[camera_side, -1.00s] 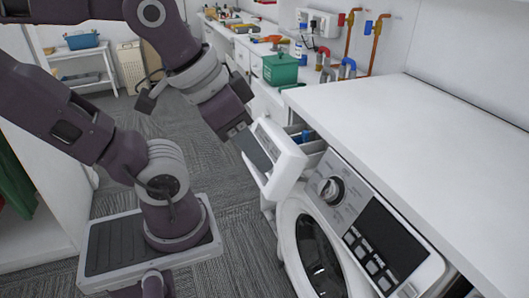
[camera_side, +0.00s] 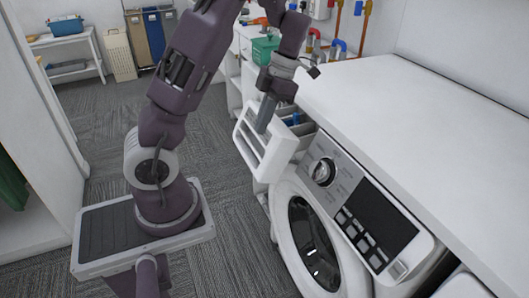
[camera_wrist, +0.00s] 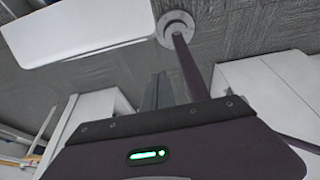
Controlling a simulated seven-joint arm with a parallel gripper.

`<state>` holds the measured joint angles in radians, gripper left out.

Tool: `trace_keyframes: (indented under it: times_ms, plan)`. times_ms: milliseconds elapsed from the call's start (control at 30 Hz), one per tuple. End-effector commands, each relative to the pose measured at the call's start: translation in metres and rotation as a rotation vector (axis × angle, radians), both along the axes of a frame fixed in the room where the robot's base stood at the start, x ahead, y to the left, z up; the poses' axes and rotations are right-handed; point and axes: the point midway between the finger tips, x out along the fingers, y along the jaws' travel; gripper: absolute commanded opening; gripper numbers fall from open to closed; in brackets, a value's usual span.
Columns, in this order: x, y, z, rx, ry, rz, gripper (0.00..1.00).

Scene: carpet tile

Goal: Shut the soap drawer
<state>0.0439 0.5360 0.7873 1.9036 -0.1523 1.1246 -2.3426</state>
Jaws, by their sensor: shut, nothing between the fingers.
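The soap drawer (camera_side: 277,152) sticks out at the upper left of the washing machine (camera_side: 318,232). Its white front has a slotted face, and its compartments behind the front show some blue. My gripper (camera_side: 263,126) points down at the drawer front, with its shut, empty fingers overlapping the upper part of the front in the side view. I cannot tell whether they touch it. In the wrist view my shut fingers (camera_wrist: 157,92) are in the middle, above the dark gripper body. White surfaces lie either side there, and the drawer is not clearly recognisable.
A white countertop (camera_side: 420,115) runs over the machine and to the right. The machine's knob (camera_side: 322,172) and panel are right of the drawer. A green box (camera_side: 265,50) stands beyond my wrist. Grey carpet (camera_side: 225,235) is free left of the machine.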

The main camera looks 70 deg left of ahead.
Motion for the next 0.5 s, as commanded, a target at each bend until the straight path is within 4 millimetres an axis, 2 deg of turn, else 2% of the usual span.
trace_keyframes:
  times_ms: [400, 500]
  plan:
    - [-0.033, -0.001, -0.084, -0.004, 0.003, 0.0, 0.0]
    - [-0.013, 0.0, -0.09, -0.001, -0.001, -0.007, 0.0]
